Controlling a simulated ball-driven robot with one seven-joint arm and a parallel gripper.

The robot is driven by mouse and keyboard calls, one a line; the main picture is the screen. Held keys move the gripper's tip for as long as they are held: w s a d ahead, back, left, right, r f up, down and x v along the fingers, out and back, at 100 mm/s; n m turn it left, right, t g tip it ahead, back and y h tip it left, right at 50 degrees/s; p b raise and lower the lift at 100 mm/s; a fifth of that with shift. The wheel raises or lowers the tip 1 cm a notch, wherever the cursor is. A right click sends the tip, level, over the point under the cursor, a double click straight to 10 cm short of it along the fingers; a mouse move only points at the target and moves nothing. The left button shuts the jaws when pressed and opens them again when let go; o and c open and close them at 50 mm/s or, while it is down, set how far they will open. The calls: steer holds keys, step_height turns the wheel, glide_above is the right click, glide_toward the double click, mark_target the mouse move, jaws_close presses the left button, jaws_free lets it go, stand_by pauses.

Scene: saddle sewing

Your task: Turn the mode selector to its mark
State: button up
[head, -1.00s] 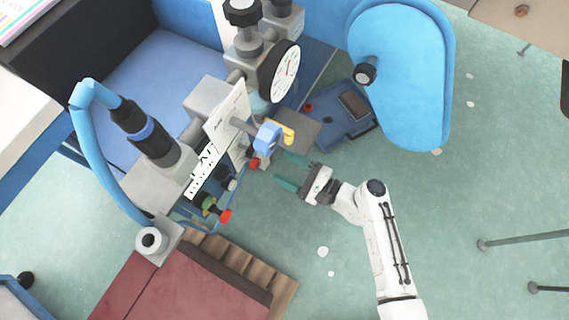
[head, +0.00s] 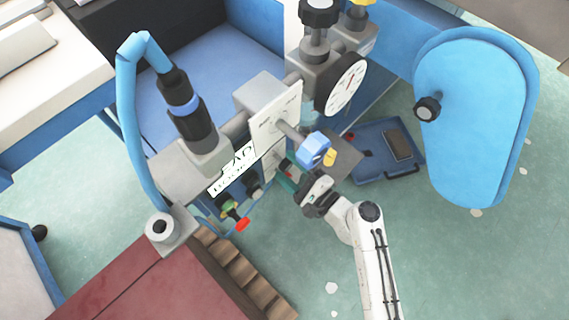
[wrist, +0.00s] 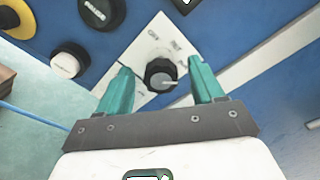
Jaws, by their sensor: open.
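The mode selector looks to be the black round knob (wrist: 161,74) with a pale pointer line, on a white marked plate (wrist: 150,48) in the wrist view. The lettering on the plate is too small to read surely. My gripper (wrist: 158,68) is open, with one teal finger to each side of the knob; I cannot tell whether either touches it. In the head view my gripper (head: 288,173) is at the machine's control panel, below the blue knob, and the selector is hidden there.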

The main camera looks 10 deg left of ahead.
mark_target(281, 161)
steer(key=shift+x, duration=1.05)
steer(key=shift+c, duration=0.5)
